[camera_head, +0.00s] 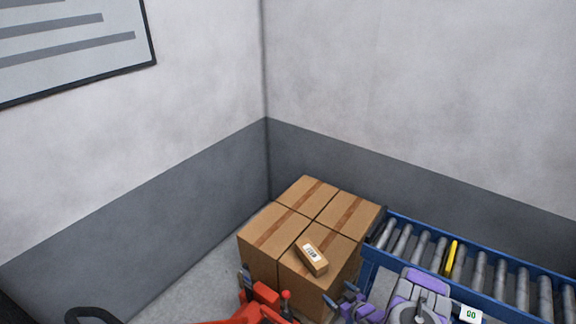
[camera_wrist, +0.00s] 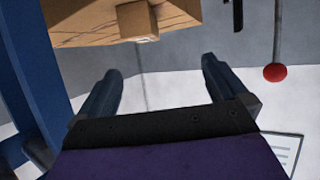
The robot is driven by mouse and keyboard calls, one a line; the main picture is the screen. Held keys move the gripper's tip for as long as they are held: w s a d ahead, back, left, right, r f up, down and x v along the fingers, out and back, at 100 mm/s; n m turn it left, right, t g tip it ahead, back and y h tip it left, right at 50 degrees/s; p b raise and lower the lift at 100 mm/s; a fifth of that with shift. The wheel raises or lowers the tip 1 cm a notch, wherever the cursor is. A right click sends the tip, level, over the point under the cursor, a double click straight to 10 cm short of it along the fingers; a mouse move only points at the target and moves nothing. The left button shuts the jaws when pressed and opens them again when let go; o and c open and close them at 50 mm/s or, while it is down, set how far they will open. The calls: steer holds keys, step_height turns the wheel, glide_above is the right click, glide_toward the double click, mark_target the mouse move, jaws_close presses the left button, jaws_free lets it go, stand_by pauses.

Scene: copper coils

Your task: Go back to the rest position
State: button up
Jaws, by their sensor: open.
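My gripper (camera_head: 343,298) is at the bottom of the head view, in front of the stacked cartons and left of the conveyor. In the wrist view my gripper (camera_wrist: 160,72) shows two dark fingers spread apart with nothing between them. A small brown box with a white label (camera_head: 311,258) lies on top of the front carton. It also shows at the top of the wrist view (camera_wrist: 137,20), apart from the fingers. My purple and grey arm fills the lower right of the head view. No copper coil can be made out.
Several large taped cartons (camera_head: 272,229) stand in the corner. A blue roller conveyor (camera_head: 513,306) with grey rollers and one yellow roller (camera_head: 450,259) runs right. Red equipment (camera_head: 262,296) with a red knob stands in front of the cartons.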

steer(key=w+d+r+g+h, duration=0.1)
steer(key=w+r+h, duration=0.15)
steer(key=r, duration=0.55)
steer(key=w+d+r+g+h, duration=0.2)
steer(key=w+r, duration=0.1)
steer(key=r, duration=0.4)
steer(key=s+r+m+g+h, duration=0.1)
steer(key=s+r, duration=0.3)
steer(key=r, duration=0.4)
steer(key=s+r+m+g+h, duration=0.15)
steer(key=s+r, duration=0.25)
steer(key=r, duration=0.4)
steer(key=s+a+r+m+g, duration=0.1)
steer(key=s+r, duration=0.4)
steer(key=s, duration=0.9)
steer(key=s+a+r+m+g, duration=0.1)
steer(key=s+a+r+g, duration=0.3)
steer(key=s, duration=1)
steer(key=s+a+r+m+g, duration=0.1)
steer(key=s+a+r+g, duration=0.2)
steer(key=s+r, duration=0.5)
steer(key=s, duration=0.6)
steer(key=shift+a+m, duration=0.15)
steer(key=shift+m, duration=0.2)
steer(key=shift+c, duration=0.3)
